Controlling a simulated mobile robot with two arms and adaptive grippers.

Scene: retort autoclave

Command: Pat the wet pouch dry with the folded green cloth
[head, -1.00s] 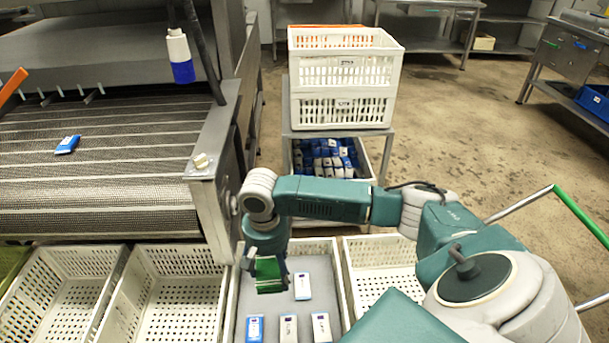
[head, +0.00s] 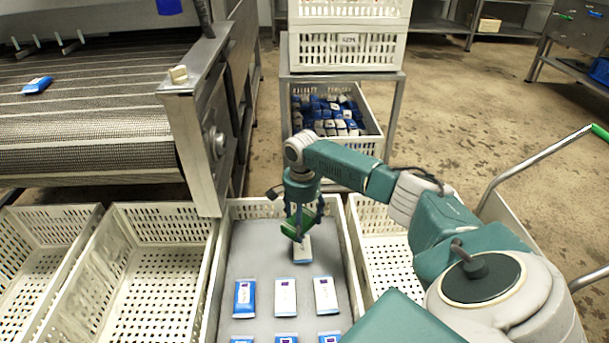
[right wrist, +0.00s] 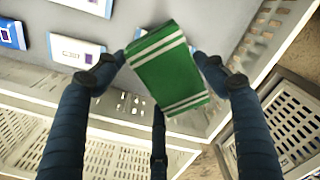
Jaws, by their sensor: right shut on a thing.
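My right gripper (head: 300,222) is shut on the folded green cloth (head: 294,231), which has pale stripes in the right wrist view (right wrist: 170,72). The cloth is at the far end of a lone white pouch (head: 303,253) with blue edges and covers part of it in the head view. Whether they touch is unclear. Nearer rows hold a blue-and-white pouch (head: 244,298), white pouches (head: 285,297) (head: 326,295) and others cut by the frame. I cannot tell which pouch is wet. My left gripper is not in view.
The pouches lie on a grey surface inside a white crate (head: 213,285). Empty perforated crates (head: 150,285) stand left, another (head: 385,250) right. A mesh conveyor (head: 90,110) is behind left, with a pouch (head: 37,85) on it. Stacked crates (head: 347,50) stand behind.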

